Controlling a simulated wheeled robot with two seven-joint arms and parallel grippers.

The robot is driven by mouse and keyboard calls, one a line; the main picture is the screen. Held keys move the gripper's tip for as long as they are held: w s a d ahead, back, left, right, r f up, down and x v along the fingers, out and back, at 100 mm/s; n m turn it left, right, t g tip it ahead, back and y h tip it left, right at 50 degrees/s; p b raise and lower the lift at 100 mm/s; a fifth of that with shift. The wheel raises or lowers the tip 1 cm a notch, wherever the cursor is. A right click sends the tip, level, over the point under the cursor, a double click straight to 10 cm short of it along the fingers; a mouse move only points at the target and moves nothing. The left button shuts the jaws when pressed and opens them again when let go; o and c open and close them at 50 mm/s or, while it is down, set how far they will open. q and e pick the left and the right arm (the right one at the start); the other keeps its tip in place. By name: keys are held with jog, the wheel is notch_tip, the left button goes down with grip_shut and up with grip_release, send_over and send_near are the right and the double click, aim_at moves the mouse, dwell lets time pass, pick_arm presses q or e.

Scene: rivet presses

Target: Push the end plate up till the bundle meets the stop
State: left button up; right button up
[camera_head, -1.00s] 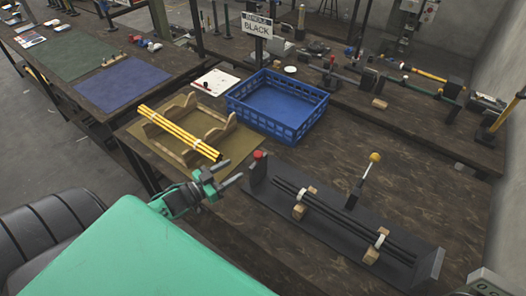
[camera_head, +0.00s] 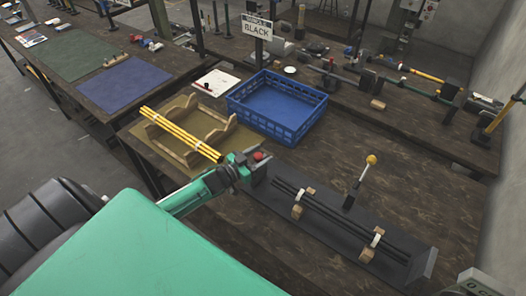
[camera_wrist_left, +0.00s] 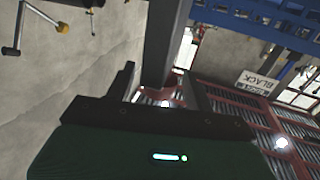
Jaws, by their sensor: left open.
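A bundle of black rods (camera_head: 335,223) lies on two wooden rests (camera_head: 297,211) with white clips, along a dark press base (camera_head: 325,238). An upright dark plate with a red knob (camera_head: 258,156) stands at the base's left end; a grey plate (camera_head: 422,267) stands at its right end. I cannot tell which is the stop. My left gripper (camera_head: 256,166) is open at the red-knobbed plate, its fingers around or beside it. In the left wrist view a dark upright bar (camera_wrist_left: 166,45) shows between the open fingers. Contact is not clear. My right gripper is not in view.
A lever with a yellow knob (camera_head: 371,160) rises behind the bundle. A blue crate (camera_head: 278,122) and a wooden cradle (camera_head: 213,138) holding yellow rods (camera_head: 180,134) stand beyond the gripper. A sign reading BLACK (camera_head: 257,27) stands behind the crate.

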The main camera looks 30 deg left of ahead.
pick_arm(q)
jog(key=shift+x, duration=0.75)
grip_shut()
jog(key=d, duration=0.6)
jog(key=d+p, duration=0.1)
jog(key=d, duration=0.2)
jog(key=shift+s, duration=0.4)
grip_release()
